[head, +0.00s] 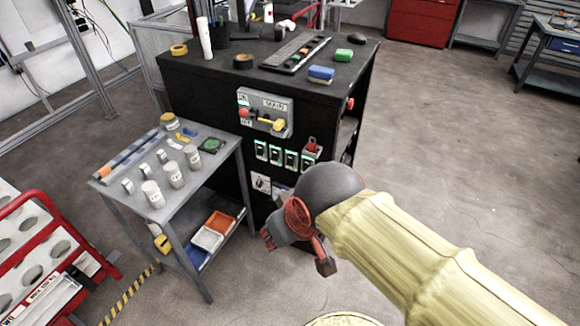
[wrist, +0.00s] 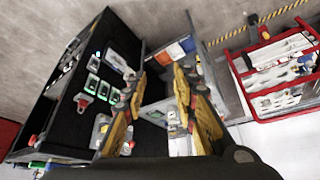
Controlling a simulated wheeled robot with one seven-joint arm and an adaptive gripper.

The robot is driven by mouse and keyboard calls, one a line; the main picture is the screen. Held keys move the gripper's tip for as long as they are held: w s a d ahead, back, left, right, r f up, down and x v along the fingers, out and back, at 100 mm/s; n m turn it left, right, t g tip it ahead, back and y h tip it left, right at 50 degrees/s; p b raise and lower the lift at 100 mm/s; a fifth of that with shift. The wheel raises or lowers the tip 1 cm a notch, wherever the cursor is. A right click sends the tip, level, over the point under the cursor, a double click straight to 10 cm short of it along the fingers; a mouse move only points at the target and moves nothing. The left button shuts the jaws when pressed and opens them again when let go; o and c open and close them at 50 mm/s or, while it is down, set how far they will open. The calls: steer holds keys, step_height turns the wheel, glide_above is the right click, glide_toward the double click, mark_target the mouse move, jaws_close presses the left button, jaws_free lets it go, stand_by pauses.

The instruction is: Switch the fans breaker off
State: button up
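A row of several breakers (head: 276,154) with green-lit faces is on the front of the black cabinet, below the MAIN switch panel (head: 265,112). The breakers also show in the wrist view (wrist: 92,83), left of my fingers. Their labels are too small to read, so I cannot tell which is the fans breaker. The rightmost unit (head: 311,149) has a red part on it. My gripper (head: 297,252) is in front of the cabinet, lower than the breakers and apart from them. In the wrist view my gripper (wrist: 160,75) has its two fingers spread, with nothing between them.
A grey side table (head: 140,190) with jars and tools stands left of the cabinet (head: 190,90), with bins on its lower shelf. A red rack (head: 75,250) is at the lower left. Loose items lie on the cabinet top. The floor to the right is clear.

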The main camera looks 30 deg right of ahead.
steer(key=d+f+g, duration=0.1)
steer(key=d+f, duration=0.1)
steer(key=f, duration=0.2)
steer(key=w+d+f+m+g, duration=0.1)
steer(key=d+f+g, duration=0.1)
steer(key=f, duration=0.3)
steer(key=w+d+f+m+g, duration=0.1)
steer(key=d+f, duration=0.2)
steer(key=f, duration=0.2)
steer(key=shift+w+g, duration=0.2)
steer(key=shift+g, duration=0.1)
jaws_close()
steer(key=w+d+f+n+t+h, duration=0.1)
steer(key=w+d+f+n+t, duration=0.1)
steer(key=w+d+f, duration=0.5)
steer(key=w+d+f+n+t, duration=0.2)
steer(key=w+d+f+n, duration=0.1)
steer(key=f, duration=0.9)
steer(key=w+d+f+n+t+h, duration=0.1)
steer(key=w+d+f+n, duration=0.1)
steer(key=w+d+f, duration=0.55)
steer(key=w+r+n+t+h, duration=0.1)
steer(key=w+r+n+t, duration=0.7)
steer(key=w+r+t, duration=0.1)
step_height(320, 180, up, 2)
steer(key=shift+w+a+h+b, duration=0.15)
steer(key=shift+w+h+b, duration=0.15)
steer(key=shift+w, duration=0.25)
